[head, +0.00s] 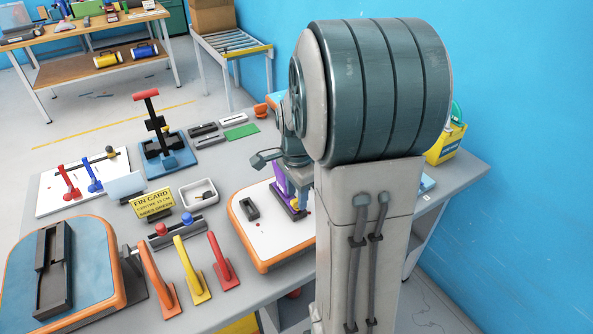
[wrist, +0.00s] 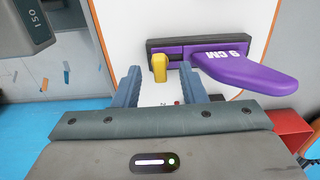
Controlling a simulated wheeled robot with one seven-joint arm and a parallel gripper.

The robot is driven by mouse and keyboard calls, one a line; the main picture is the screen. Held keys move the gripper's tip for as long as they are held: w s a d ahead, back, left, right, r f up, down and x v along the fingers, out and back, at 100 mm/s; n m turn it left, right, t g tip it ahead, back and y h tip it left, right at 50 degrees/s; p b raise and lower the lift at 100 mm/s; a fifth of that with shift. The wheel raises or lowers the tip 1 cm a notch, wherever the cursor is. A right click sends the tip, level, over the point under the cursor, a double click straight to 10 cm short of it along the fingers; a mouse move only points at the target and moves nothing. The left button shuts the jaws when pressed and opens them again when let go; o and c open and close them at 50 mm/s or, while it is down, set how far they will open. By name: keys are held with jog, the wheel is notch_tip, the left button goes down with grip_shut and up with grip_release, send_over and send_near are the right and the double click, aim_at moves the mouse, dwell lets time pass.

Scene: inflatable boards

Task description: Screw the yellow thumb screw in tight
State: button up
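The yellow thumb screw (wrist: 160,68) stands upright at the left part of a dark fin box (wrist: 174,45) on a white board, in the wrist view. A purple fin (wrist: 245,72) marked "9 CM" sits in the box and sticks out to the right. My gripper (wrist: 160,76) has its two blue fingers apart, one on each side of the screw, with gaps on both sides. In the head view the purple fin (head: 279,198) is partly hidden by my arm. I cannot make out the screw clearly there.
The white board (head: 272,250) with orange rim has another dark box (head: 249,208). Left of it stand a red fin (head: 222,262), a yellow fin (head: 191,270), an orange fin (head: 157,285), a small tray (head: 198,194) and a yellow card (head: 153,203). A blue wall is on the right.

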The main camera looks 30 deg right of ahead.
notch_tip(320, 180, up, 12)
jog(key=shift+r, duration=0.15)
dwell(0.6)
jog(key=s+a+f+n+t, duration=0.1)
jog(key=s+a+f+n, duration=0.1)
jog(key=s+a+n, duration=0.4)
jog(key=s+a+f+n+t, duration=0.2)
jog(key=s+a+n, duration=0.4)
jog(key=n, duration=0.5)
jog(key=shift+s+f+n, duration=0.3)
jog(key=shift+f, duration=0.15)
